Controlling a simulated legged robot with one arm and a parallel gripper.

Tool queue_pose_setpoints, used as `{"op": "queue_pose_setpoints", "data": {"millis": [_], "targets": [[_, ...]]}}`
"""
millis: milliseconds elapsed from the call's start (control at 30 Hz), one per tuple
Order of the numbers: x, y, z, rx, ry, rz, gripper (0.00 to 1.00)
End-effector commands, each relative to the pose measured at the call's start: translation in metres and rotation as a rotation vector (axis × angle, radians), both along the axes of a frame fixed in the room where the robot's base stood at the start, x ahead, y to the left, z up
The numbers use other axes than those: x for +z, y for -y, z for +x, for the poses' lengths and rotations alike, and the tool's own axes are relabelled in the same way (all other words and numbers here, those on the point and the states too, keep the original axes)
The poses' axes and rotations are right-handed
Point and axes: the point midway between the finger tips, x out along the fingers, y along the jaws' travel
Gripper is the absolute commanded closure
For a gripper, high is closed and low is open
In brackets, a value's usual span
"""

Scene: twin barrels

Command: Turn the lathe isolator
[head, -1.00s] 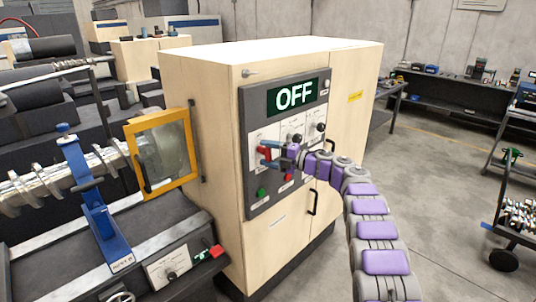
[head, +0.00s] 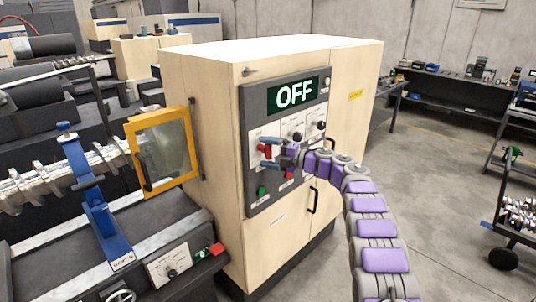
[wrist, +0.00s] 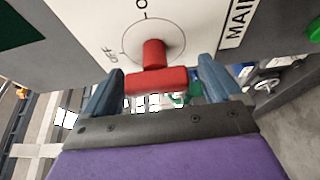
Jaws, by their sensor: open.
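The lathe isolator is a red handle (head: 263,150) on the grey control panel of the pale cabinet; the panel's display (head: 297,94) reads OFF. In the wrist view the red handle (wrist: 156,81) stands out from a white plate with a circular dial, an OFF mark on the left and part of the word MAIN on the right. My gripper (head: 267,153) is open at the panel. In the wrist view its blue-grey fingers (wrist: 158,88) are on either side of the handle, with gaps showing. The handle's far side is hidden.
Two black knobs (head: 320,125) are to the right of the isolator, with a green button (head: 261,190) below. A yellow-framed guard (head: 163,150) juts out left of the panel, above the lathe. The floor (head: 445,180) right of the cabinet is clear.

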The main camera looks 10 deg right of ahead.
Motion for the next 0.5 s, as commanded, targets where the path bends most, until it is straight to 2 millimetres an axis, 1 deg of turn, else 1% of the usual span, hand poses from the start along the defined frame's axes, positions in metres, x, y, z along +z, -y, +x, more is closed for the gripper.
{"op": "queue_pose_setpoints", "data": {"millis": [167, 267, 500], "targets": [[0.002, 0.010, -0.005, -0.002, 0.001, 0.001, 0.08], [0.002, 0.023, -0.012, -0.004, 0.000, 0.001, 0.08], [0.001, 0.068, -0.039, -0.005, -0.002, 0.002, 0.08]]}}
